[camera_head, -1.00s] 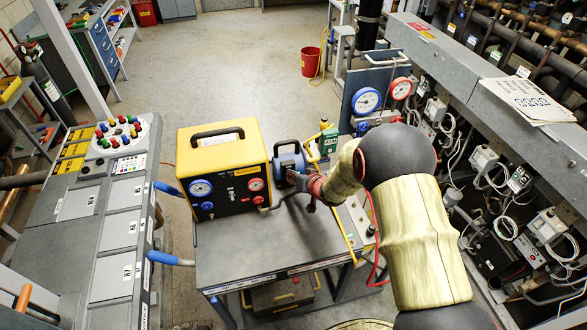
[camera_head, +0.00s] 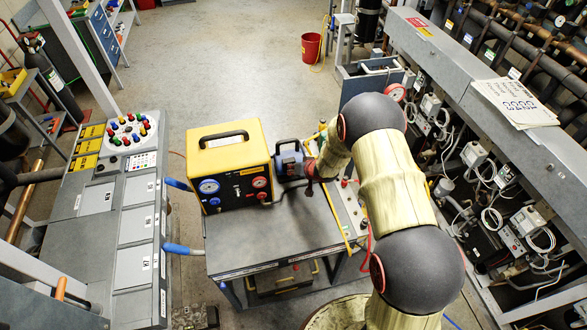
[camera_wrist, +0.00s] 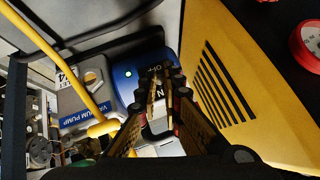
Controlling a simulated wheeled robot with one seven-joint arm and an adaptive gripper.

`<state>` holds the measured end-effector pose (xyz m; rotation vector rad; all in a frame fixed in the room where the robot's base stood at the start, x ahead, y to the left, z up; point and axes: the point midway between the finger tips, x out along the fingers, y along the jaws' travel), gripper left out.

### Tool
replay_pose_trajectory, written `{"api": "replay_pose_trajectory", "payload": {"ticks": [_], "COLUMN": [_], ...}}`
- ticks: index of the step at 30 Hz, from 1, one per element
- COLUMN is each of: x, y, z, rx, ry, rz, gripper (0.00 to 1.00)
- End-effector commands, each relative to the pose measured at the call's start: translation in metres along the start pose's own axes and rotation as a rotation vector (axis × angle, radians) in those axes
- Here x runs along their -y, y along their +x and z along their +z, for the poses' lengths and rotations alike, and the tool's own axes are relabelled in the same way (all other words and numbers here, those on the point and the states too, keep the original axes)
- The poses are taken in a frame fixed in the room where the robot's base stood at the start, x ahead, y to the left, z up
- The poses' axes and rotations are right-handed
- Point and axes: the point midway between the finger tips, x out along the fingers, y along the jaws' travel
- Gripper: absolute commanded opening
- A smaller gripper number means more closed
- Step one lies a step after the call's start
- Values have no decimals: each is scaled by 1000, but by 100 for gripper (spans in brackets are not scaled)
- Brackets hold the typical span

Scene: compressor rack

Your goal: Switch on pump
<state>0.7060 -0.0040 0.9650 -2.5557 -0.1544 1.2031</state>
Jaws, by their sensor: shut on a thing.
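The blue vacuum pump (camera_head: 290,160) with a dark handle stands on the cart, right of the yellow recovery unit. In the wrist view the pump (camera_wrist: 127,72) has a switch plate with "OFF" (camera_wrist: 156,70) showing above my fingertips and part of "ON" below them. My gripper (camera_wrist: 164,88) has its narrow fingertips close together at the switch, shut on it. The fingers hide the switch lever, so its position cannot be told.
The yellow unit (camera_head: 232,150) stands close to the pump's left. A yellow hose (camera_wrist: 75,85) runs beside the pump. The cart's front top (camera_head: 255,238) is clear. A control console (camera_head: 135,235) is at left; the compressor rack (camera_head: 470,85) is at right.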

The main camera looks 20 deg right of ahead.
Motion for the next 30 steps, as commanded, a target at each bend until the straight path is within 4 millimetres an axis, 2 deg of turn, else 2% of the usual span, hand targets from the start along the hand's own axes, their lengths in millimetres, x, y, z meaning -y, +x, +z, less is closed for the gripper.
{"api": "replay_pose_trajectory", "payload": {"ticks": [11,12,21,30], "x": [1,1,0,0], "y": [0,0,0,-1], "z": [-2,-2,-1,-1], "rx": [-1,-1,0,0], "ry": [-1,-1,0,0], "rz": [-1,-1,-1,0], "gripper": [0,9,26,26]}}
